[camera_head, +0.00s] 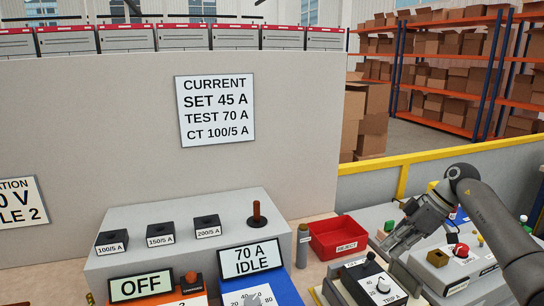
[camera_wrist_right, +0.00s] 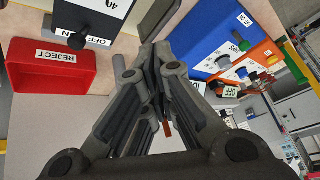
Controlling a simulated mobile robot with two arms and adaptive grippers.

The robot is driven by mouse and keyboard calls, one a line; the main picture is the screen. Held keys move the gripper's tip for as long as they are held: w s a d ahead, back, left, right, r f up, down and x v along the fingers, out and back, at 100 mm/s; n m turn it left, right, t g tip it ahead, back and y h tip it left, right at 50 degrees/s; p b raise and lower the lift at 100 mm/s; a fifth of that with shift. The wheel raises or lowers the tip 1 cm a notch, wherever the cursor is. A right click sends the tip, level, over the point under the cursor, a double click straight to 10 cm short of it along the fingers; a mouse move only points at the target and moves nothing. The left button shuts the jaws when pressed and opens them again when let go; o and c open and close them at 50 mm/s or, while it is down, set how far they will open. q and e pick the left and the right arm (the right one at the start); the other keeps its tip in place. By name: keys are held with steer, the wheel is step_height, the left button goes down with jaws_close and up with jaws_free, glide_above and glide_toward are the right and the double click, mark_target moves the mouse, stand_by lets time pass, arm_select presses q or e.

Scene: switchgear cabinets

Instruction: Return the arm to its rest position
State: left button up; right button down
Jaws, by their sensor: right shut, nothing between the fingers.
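My right gripper (camera_head: 392,250) comes in from the right in the head view, over the bench to the right of the red reject bin. In the right wrist view its fingers (camera_wrist_right: 160,65) are together, shut with nothing between them. My left gripper does not show in either view.
The red REJECT bin (camera_head: 338,238) stands left of my right gripper. A grey box with a red button (camera_head: 461,250) is close to its right. A yellow rail (camera_head: 403,180) runs behind; shelves with cartons stand beyond.

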steer(key=w+a+r+n+t+y, duration=0.2)
steer(key=a+t+y, duration=0.85)
steer(key=a, duration=1.25)
steer(key=s+d+f+m+t+h, duration=0.2)
steer(key=s+d+f+m+h, duration=1.25)
steer(key=f+h, duration=0.3)
steer(key=s+f+n+g, duration=0.1)
steer(key=s+f+g, duration=0.2)
steer(key=s, duration=0.6)
steer(key=s+a+f+g, duration=0.1)
steer(key=s+f+g, duration=0.25)
steer(key=s, duration=0.55)
steer(key=s+f+n+g, duration=0.15)
steer(key=s+g, duration=0.25)
steer(key=s, duration=0.5)
step_height(320, 180, down, 30)
steer(key=g+b, duration=0.1)
steer(key=b, duration=0.2)
arm_select(q)
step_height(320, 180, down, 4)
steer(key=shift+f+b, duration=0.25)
steer(key=shift+b, duration=0.5)
arm_select(e)
steer(key=s+d+f+g, duration=0.1)
steer(key=s+d+f, duration=0.2)
steer(key=s+f, duration=1.4)
steer(key=shift+s+f+y, duration=0.2)
steer(key=shift+y, duration=0.1)
